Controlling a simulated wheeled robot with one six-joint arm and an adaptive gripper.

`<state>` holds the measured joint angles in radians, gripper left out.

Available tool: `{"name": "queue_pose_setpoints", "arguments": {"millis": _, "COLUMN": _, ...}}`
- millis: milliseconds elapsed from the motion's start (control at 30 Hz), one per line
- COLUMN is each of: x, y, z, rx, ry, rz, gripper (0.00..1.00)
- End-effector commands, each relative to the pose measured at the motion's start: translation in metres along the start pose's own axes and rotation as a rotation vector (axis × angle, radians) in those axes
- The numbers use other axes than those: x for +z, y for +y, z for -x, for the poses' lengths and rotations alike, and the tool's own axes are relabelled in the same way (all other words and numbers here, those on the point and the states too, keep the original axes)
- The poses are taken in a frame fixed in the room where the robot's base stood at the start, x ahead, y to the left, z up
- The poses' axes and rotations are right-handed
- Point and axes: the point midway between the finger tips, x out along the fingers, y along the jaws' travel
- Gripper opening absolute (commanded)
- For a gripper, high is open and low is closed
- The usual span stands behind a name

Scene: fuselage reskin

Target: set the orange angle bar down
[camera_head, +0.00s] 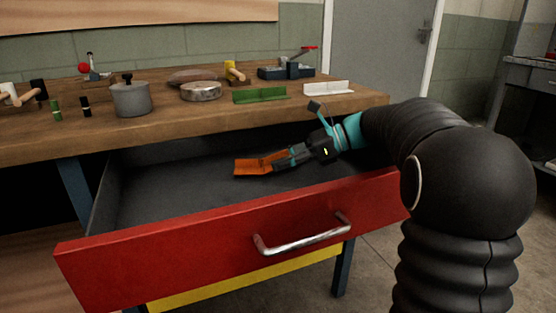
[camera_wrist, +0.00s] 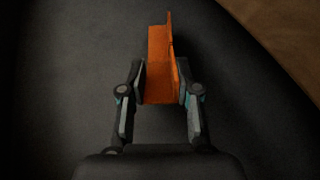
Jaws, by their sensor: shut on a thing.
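The orange angle bar (camera_head: 252,165) is in the open drawer's space, over its dark floor. My gripper (camera_head: 284,161) is shut on one end of the bar, and the rest sticks out to the left. In the wrist view the bar (camera_wrist: 158,70) lies between the two fingers of my gripper (camera_wrist: 162,88), pointing away from the camera, with its upright flange on the right. I cannot tell whether the bar touches the drawer floor. The drawer (camera_head: 240,242) has a red front with a metal handle and is pulled out.
The wooden workbench (camera_head: 200,126) above the drawer holds a grey pot (camera_head: 131,99), a green angle bar (camera_head: 260,94), a white angle bar (camera_head: 328,88), a round tin (camera_head: 201,92) and several tools. The drawer floor (camera_head: 160,195) looks empty around the bar.

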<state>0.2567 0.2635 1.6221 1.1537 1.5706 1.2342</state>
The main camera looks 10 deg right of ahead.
Motion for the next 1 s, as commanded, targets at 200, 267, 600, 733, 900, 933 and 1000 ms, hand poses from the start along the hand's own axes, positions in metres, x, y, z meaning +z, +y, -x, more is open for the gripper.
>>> {"name": "queue_pose_setpoints", "arguments": {"millis": 200, "x": -0.005, "y": -0.023, "z": -0.013, "rx": 0.002, "ry": 0.0, "rz": -0.001, "gripper": 0.0}}
{"name": "queue_pose_setpoints", "arguments": {"millis": 267, "x": -0.008, "y": -0.023, "z": -0.014, "rx": 0.002, "ry": 0.0, "rz": 0.0, "gripper": 0.0}}
{"name": "queue_pose_setpoints", "arguments": {"millis": 600, "x": -0.009, "y": -0.023, "z": -0.015, "rx": 0.001, "ry": 0.0, "rz": 0.0, "gripper": 0.0}}
{"name": "queue_pose_setpoints", "arguments": {"millis": 733, "x": -0.01, "y": -0.023, "z": -0.015, "rx": 0.001, "ry": 0.0, "rz": 0.001, "gripper": 0.57}}
{"name": "queue_pose_setpoints", "arguments": {"millis": 900, "x": -0.01, "y": -0.022, "z": -0.015, "rx": 0.001, "ry": 0.0, "rz": 0.001, "gripper": 0.57}}
{"name": "queue_pose_setpoints", "arguments": {"millis": 933, "x": -0.01, "y": -0.022, "z": -0.015, "rx": 0.001, "ry": 0.0, "rz": 0.001, "gripper": 0.57}}
{"name": "queue_pose_setpoints", "arguments": {"millis": 1000, "x": -0.009, "y": -0.022, "z": -0.015, "rx": 0.001, "ry": 0.0, "rz": 0.001, "gripper": 0.57}}
